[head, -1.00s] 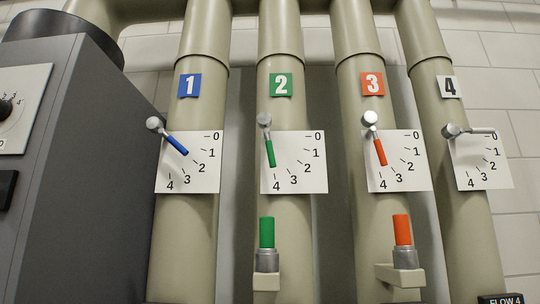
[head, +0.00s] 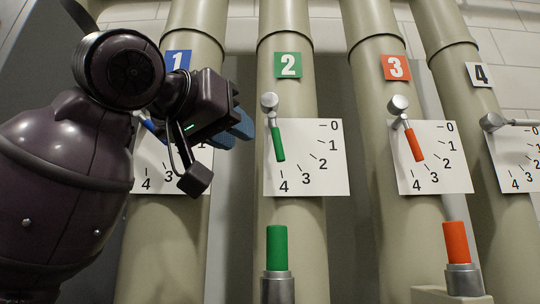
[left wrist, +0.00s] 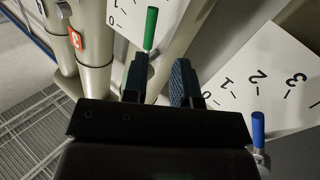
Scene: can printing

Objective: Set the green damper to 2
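The green damper lever (head: 278,142) hangs on the pipe marked with the green 2 sign (head: 288,65). It points down, slightly right, towards the 4 on its white scale plate (head: 325,190). My left gripper (head: 240,122) is left of that lever, in front of pipe 1, and does not touch it in the head view. In the left wrist view, the gripper (left wrist: 160,84) is open with nothing between its fingers. The green lever (left wrist: 151,28) shows just beyond the left fingertip there. My right gripper is not in view.
The blue lever (left wrist: 258,128) and its plate (left wrist: 262,80) are right of my gripper in the wrist view. The orange lever (head: 413,145) is on pipe 3, and lever 4 (head: 493,121) is farther right. Green (head: 277,248) and orange (head: 456,242) upright cylinders stand below.

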